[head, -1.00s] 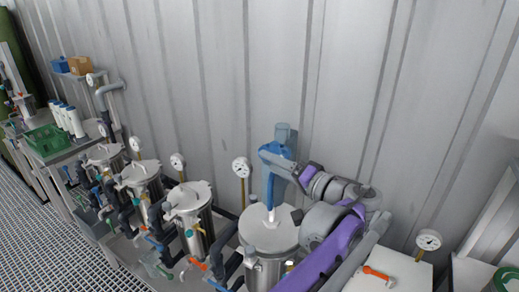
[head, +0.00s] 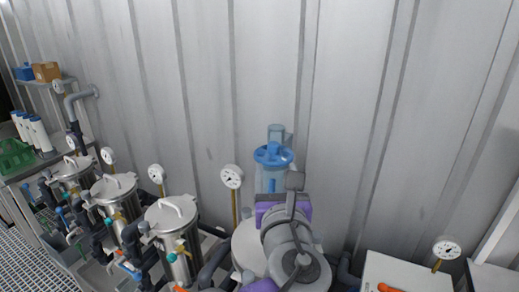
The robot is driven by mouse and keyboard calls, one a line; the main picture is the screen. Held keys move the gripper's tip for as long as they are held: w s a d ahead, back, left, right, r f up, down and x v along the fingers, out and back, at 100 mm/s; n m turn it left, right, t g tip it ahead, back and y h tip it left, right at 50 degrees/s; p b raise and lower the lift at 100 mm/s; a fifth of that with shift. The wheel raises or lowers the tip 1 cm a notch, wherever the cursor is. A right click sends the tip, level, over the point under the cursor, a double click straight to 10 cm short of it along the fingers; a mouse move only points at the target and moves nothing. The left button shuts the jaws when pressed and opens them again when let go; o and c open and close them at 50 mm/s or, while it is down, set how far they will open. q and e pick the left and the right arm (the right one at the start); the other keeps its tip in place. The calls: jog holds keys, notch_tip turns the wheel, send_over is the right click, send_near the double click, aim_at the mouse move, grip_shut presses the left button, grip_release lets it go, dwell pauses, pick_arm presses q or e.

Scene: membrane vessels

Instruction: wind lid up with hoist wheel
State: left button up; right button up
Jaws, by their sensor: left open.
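The blue hoist wheel (head: 272,155) sits on a pale blue hoist column (head: 270,182) against the corrugated wall, above the large steel vessel. That vessel's lid (head: 246,246) shows only at its left side, as my arm covers the rest. I cannot tell whether the lid is raised. My left gripper (head: 295,181) is open, just right of and below the wheel, seen mostly from behind. Its fingertips are hard to make out, and I cannot tell whether it touches the wheel. My purple and grey arm hides the lower column. My right gripper is not in view.
Several smaller lidded steel vessels (head: 172,222) with gauges and pipes stand in a row to the left. A gauge (head: 232,177) on a brass stem stands left of the column. A white cabinet (head: 400,277) with another gauge (head: 446,249) is at the lower right. The wall limits room behind.

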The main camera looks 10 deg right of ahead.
aim_at(274, 150)
pick_arm(q)
jog(key=w, duration=0.3)
jog(key=w+d, duration=0.1)
jog(key=w, duration=0.6)
jog(key=shift+w+d, duration=0.15)
jog(key=shift+w, duration=0.1)
jog(key=shift+c, duration=0.3)
grip_shut()
